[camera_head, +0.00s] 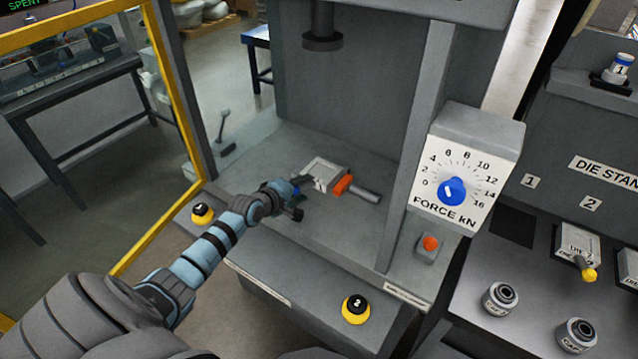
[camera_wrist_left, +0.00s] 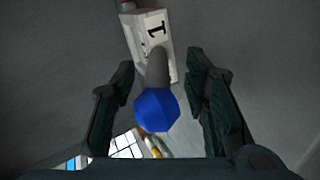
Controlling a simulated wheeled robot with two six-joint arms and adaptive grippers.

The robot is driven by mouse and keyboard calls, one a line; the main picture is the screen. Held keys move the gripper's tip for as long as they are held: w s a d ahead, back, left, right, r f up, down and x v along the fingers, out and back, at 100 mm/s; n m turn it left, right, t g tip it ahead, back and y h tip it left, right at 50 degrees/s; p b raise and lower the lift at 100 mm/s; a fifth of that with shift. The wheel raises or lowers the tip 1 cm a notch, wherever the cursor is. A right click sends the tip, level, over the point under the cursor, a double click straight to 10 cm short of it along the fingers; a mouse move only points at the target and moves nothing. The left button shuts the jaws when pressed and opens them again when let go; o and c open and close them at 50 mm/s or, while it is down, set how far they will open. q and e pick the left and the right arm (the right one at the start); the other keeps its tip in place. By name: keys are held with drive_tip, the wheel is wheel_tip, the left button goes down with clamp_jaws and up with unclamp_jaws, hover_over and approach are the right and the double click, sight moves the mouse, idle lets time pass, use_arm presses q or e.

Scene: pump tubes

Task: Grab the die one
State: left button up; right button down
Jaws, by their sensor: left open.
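Die one (camera_head: 322,170) is a light grey block on the press bed. In the left wrist view it is a pale block marked "1" (camera_wrist_left: 155,32), with a grey handle (camera_wrist_left: 157,68) ending in a faceted blue knob (camera_wrist_left: 156,110). My left gripper (camera_head: 298,197) is open at the near side of the die. In the left wrist view its fingers (camera_wrist_left: 160,75) stand on both sides of the handle and knob, with gaps on each side. In the head view the gripper partly hides the blue knob. My right gripper is not in view.
An orange part (camera_head: 342,185) with a grey rod lies beside the die. The press ram (camera_head: 322,40) hangs above. The force dial (camera_head: 455,190) and a post stand to the right. Yellow-black buttons (camera_head: 356,309) line the front. Die two (camera_head: 577,242) sits on the right stand.

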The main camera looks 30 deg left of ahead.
use_arm(q)
drive_tip(key=shift+s+r, duration=0.1)
drive_tip(key=shift+r, duration=0.05)
clamp_jaws()
drive_tip(key=shift+r, duration=0.15)
